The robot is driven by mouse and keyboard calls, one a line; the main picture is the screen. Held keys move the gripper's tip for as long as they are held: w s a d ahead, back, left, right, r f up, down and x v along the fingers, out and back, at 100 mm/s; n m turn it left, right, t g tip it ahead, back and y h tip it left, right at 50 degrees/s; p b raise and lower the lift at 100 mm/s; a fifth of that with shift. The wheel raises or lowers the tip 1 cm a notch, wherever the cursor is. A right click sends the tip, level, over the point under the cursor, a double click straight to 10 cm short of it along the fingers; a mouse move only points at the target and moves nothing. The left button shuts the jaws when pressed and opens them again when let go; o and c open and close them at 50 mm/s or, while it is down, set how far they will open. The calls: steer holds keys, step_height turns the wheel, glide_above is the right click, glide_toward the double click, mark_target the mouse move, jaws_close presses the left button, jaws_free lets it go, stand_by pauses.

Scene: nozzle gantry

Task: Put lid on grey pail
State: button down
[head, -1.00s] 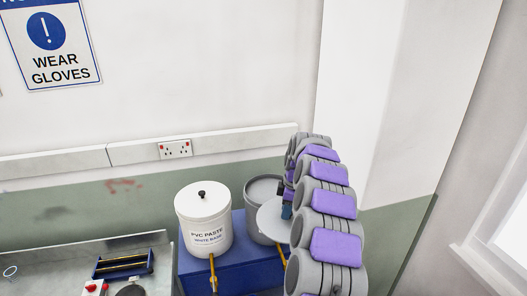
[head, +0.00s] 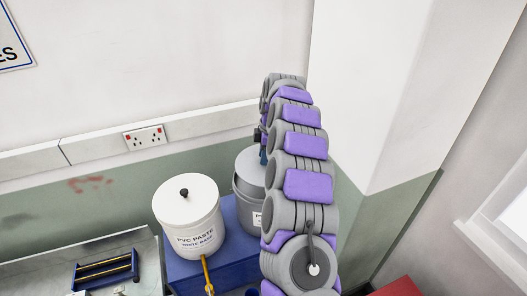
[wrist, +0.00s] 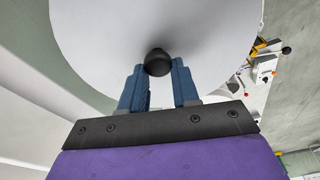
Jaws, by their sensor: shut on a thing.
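The grey pail (head: 243,205) stands on a blue stand to the right of the white pail, its right side hidden by my arm. A round light grey lid (head: 249,166) is over the pail's mouth; I cannot tell whether it rests on the rim or hovers just above it. In the wrist view the lid (wrist: 100,40) fills the upper middle, with a black knob (wrist: 158,62) on it. My gripper (wrist: 158,75) has its two blue fingers shut on that knob. In the head view my gripper is mostly hidden behind my arm.
A white lidded pail (head: 188,215) marked PVC PASTE stands close on the left. The blue stand (head: 228,240) carries both pails. A metal bench (head: 140,250) with a blue rack (head: 105,272) is at far left. A wall and socket (head: 145,137) are behind.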

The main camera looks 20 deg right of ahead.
mark_target(258, 164)
steer(key=a+f, duration=0.2)
steer(key=f, duration=0.1)
steer(key=shift+w+a, duration=0.1)
steer(key=shift+a, duration=0.3)
steer(key=shift+a+f+b, duration=0.1)
steer(key=shift+f+b, duration=0.25)
steer(key=shift+b, duration=0.1)
steer(key=shift+f, duration=0.35)
steer(key=shift+d+f, duration=0.25)
steer(key=shift+d, duration=0.15)
steer(key=shift+d+f+b, duration=0.2)
steer(key=shift+d+b, duration=0.1)
steer(key=shift+d, duration=0.6)
steer(key=shift+a, duration=1.15)
steer(key=shift+d, duration=1.35)
steer(key=shift+a+r, duration=0.15)
steer(key=shift+a, duration=0.8)
steer(key=shift+d+b, duration=0.4)
steer(key=shift+d, duration=0.4)
steer(key=shift+a, duration=0.85)
steer(key=shift+d+f, duration=0.2)
steer(key=shift+d, duration=0.1)
